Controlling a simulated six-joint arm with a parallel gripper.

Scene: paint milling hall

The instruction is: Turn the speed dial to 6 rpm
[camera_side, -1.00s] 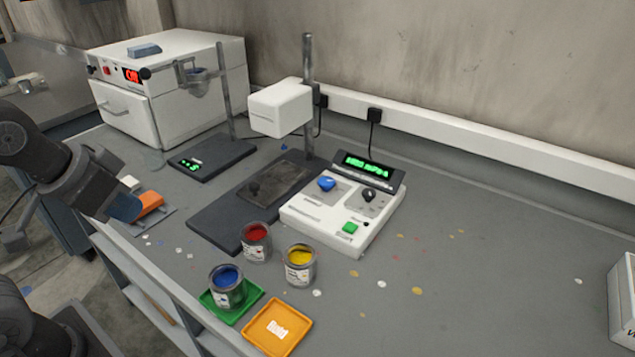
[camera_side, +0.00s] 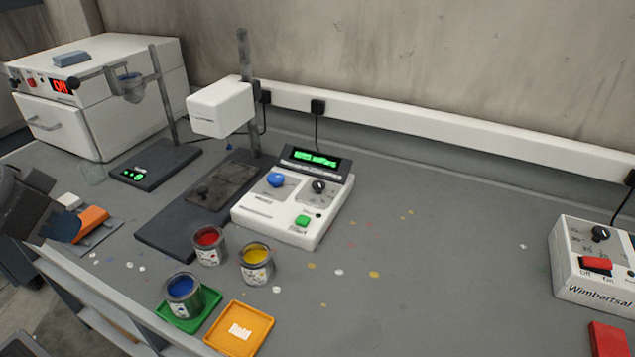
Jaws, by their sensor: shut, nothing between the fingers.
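A white control box (camera_side: 300,238) with a lit green display (camera_side: 316,160) stands mid-table. It carries a blue knob (camera_side: 276,180), a black dial (camera_side: 319,186) with marks around it and a green button (camera_side: 302,220). At the right, a white Wimbertsal box (camera_side: 592,275) has another black dial (camera_side: 600,234) and a red Off/On switch (camera_side: 596,263). The lettering is too small to tell which dial is for speed or where it points. My gripper (camera_side: 66,228) is shut at the left edge, beside an orange block and far from both boxes.
Open paint tins, red (camera_side: 208,247), yellow (camera_side: 257,266) and blue (camera_side: 183,294), stand in front of the control box. An orange Hold tray (camera_side: 240,327) lies in front.

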